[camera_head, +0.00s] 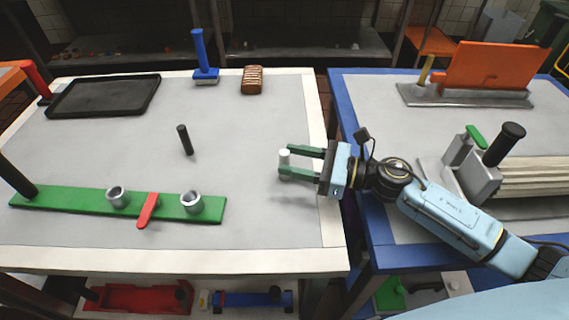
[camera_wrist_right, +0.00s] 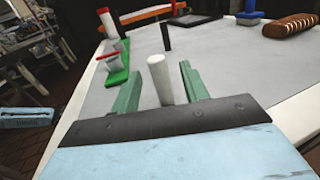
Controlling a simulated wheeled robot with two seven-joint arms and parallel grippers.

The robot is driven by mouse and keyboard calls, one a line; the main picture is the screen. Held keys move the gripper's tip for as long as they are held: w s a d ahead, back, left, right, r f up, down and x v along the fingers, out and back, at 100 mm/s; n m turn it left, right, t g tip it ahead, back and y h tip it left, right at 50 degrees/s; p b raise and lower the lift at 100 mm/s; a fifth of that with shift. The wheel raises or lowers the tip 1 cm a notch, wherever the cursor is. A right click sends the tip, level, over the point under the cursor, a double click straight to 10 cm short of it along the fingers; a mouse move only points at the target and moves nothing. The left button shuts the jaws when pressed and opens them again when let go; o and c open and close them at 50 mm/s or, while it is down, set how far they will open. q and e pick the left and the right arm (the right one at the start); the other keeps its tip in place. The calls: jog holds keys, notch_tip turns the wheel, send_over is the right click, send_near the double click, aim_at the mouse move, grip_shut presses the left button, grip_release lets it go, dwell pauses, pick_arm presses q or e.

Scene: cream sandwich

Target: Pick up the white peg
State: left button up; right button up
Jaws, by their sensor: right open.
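The white peg (camera_head: 284,158) stands upright near the right side of the grey-topped table, and it also shows in the right wrist view (camera_wrist_right: 160,78). My right gripper (camera_head: 288,160) comes in from the right with its green fingers open. The peg is between the two fingers, near their tips in the head view. In the right wrist view gaps show between the peg and both fingers (camera_wrist_right: 158,88). The peg's lower end is hidden behind the gripper body in the right wrist view. My left gripper is not in view.
A black peg (camera_head: 185,139) stands mid-table. A green board (camera_head: 70,202) with metal cups and a red lever (camera_head: 148,210) lies at the front left. A black tray (camera_head: 103,96), a blue-handled tool (camera_head: 203,60) and a brown striped bar (camera_head: 252,80) are at the back.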

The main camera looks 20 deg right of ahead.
jog(key=x, duration=0.4)
jog(key=shift+w+a+f, duration=0.1)
jog(key=shift+a+f, duration=0.05)
jog(key=shift+a, duration=0.15)
jog(key=shift+c, duration=0.3)
grip_shut()
